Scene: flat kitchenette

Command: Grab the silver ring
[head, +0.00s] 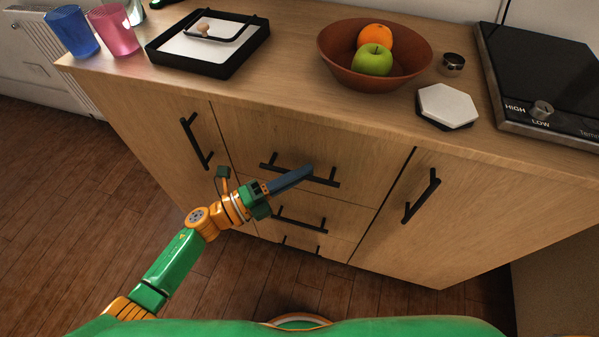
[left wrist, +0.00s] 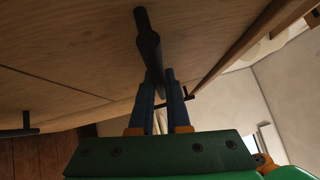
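A small silver ring (head: 453,64), round and dark inside, stands on the wooden counter (head: 300,95), right of the fruit bowl. My left gripper (head: 308,172) is well below and to the left of it, at the black handle of the top drawer (head: 330,183). In the left wrist view the two blue fingers (left wrist: 160,88) are close together with the drawer handle (left wrist: 149,45) between them, and they look shut on it. The drawer front looks flush with the cabinet. The ring does not show in the left wrist view. My right gripper is not in view.
A brown bowl (head: 345,70) holds an orange and a green apple. A white hexagonal piece (head: 447,103) lies in front of the ring, and a black cooktop (head: 550,75) is right of it. A black tray (head: 210,45) and coloured cups (head: 72,30) stand at left.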

